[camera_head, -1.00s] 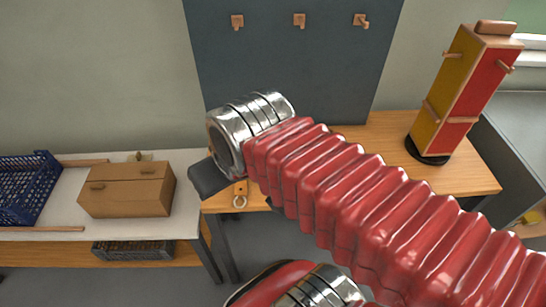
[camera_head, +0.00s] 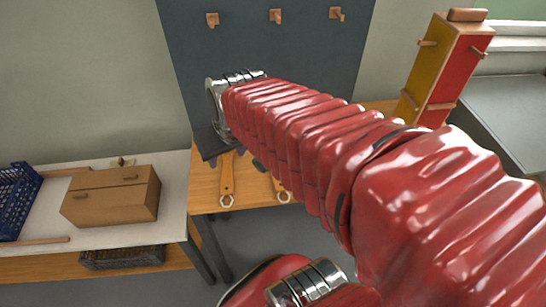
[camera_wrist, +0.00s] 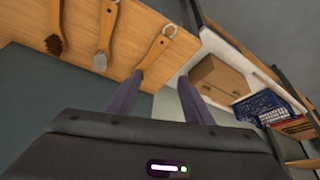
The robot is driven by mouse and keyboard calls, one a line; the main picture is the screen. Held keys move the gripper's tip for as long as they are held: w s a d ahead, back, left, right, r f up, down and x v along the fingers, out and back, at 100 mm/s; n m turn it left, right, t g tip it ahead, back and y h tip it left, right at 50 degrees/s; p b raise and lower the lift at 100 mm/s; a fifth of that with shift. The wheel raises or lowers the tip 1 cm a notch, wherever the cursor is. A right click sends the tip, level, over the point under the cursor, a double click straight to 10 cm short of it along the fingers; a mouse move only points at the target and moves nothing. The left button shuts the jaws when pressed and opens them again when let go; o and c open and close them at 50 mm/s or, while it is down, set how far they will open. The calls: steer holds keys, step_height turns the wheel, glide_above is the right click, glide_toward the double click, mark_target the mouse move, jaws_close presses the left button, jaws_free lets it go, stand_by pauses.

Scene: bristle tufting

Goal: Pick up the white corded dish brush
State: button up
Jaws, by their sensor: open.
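Three wooden-handled brushes lie on the wooden table in the wrist view. The left brush (camera_wrist: 56,22) has dark brown bristles. The middle brush (camera_wrist: 106,28) has pale grey-white bristles; I cannot make out a cord on it. The right brush (camera_wrist: 155,49) has a metal ring at its handle end, and its head is hidden near my left finger. My gripper (camera_wrist: 161,78) is open and empty, its two dark fingers apart, pointing toward the table by the right brush. In the head view one handle (camera_head: 227,176) shows below my dark gripper body (camera_head: 214,141).
A cardboard box (camera_head: 112,197) and a blue crate (camera_head: 18,200) stand on the white-topped table to the left. A tall red and yellow box (camera_head: 446,70) stands on the right. A dark pegboard with wooden pegs (camera_head: 276,15) rises behind. A gap separates the two tables.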

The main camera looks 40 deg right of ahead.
steer(key=d+f+m, duration=0.1)
steer(key=d+f, duration=0.3)
steer(key=d, duration=0.4)
steer(key=w+d+f+m+g+h, duration=0.1)
steer(key=d+f, duration=0.3)
steer(key=d, duration=0.5)
steer(key=shift+f+m, duration=0.25)
steer(key=shift+m, duration=0.55)
steer(key=shift+f, duration=0.15)
steer(key=shift+x, duration=4.2)
steer(key=shift+x, duration=2.55)
steer(key=shift+d, duration=0.1)
